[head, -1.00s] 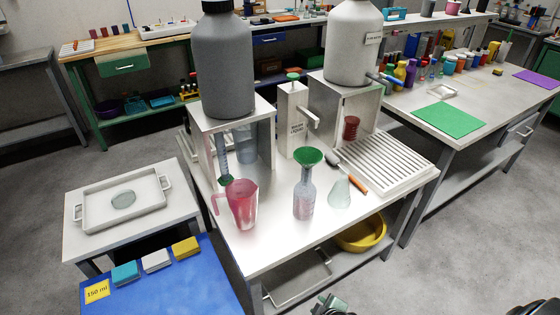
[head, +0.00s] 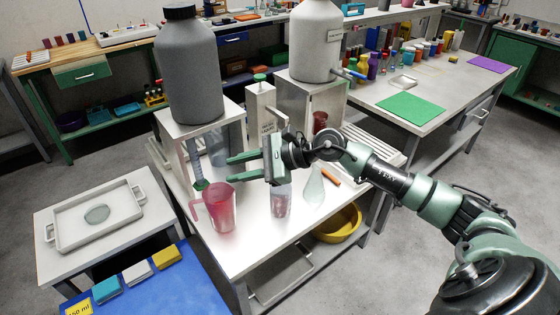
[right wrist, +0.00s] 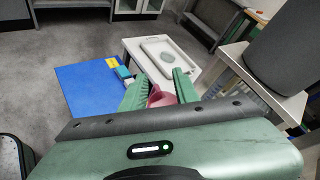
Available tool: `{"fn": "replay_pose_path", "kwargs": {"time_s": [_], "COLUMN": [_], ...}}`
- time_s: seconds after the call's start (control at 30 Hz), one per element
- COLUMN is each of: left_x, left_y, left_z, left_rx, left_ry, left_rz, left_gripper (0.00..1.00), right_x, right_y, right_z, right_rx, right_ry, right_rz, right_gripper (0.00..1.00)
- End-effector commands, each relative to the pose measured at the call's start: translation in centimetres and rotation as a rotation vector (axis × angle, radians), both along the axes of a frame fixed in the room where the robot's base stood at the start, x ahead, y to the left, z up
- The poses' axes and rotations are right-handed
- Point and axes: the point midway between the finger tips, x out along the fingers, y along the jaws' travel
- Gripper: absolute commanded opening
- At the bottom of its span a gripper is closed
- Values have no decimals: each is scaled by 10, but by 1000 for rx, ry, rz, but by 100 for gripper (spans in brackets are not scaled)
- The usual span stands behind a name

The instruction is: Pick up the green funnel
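The green funnel does not show now; my right gripper hides the top of the clear flask (head: 281,203), where the funnel sat earlier. The flask stands on the white table (head: 245,250). My right gripper (head: 232,167) is open with its fingers pointing left, above and in front of the flask. In the right wrist view my right gripper's (right wrist: 160,86) fingers are spread, with the pink jug (right wrist: 161,98) visible beyond them. No funnel can be made out there. My left gripper is not in view.
The pink jug (head: 216,208) stands left of the flask, near the fingertips. A pale conical flask (head: 314,190) stands right of it. A large grey tank (head: 188,70) and a white tank (head: 316,40) rise behind. A blue mat (head: 180,290) lies lower left.

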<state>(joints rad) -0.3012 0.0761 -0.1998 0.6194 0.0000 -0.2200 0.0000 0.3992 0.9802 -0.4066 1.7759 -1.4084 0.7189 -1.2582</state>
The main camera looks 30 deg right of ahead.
Motion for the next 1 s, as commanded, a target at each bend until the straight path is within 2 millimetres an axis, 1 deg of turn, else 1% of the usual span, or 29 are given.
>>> {"fn": "replay_pose_path", "kwargs": {"time_s": [0.03, 0.07, 0.1, 0.2, 0.3, 0.33, 0.4, 0.47, 0.67, 0.83, 0.9, 1.0], "left_x": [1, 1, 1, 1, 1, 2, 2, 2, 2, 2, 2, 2], "left_y": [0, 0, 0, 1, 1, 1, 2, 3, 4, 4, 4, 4], "left_z": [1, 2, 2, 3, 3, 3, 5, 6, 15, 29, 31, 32], "left_rx": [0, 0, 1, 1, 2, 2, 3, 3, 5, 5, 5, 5], "left_ry": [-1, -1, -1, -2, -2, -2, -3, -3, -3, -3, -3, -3], "left_rz": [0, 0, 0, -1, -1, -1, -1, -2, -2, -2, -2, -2], "left_gripper": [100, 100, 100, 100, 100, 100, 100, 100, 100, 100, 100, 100], "right_x": [0, -2, -5, -12, -19, -21, -21, -19, -7, 7, 12, 17], "right_y": [-30, -48, -72, -126, -162, -168, -176, -177, -172, -171, -169, -168], "right_z": [1, -1, -2, 1, 5, 6, 5, 1, -17, -37, -47, -55], "right_rx": [-210, -329, -473, -746, -904, -930, -965, -973, -968, -964, -964, -966], "right_ry": [-43, -56, -66, -60, -39, -33, -24, -20, -21, -19, -20, -22], "right_rz": [52, 82, 120, 182, 216, 223, 231, 234, 234, 234, 232, 232], "right_gripper": [30, 30, 30, 30, 30, 30, 30, 30, 30, 30, 30, 30]}}
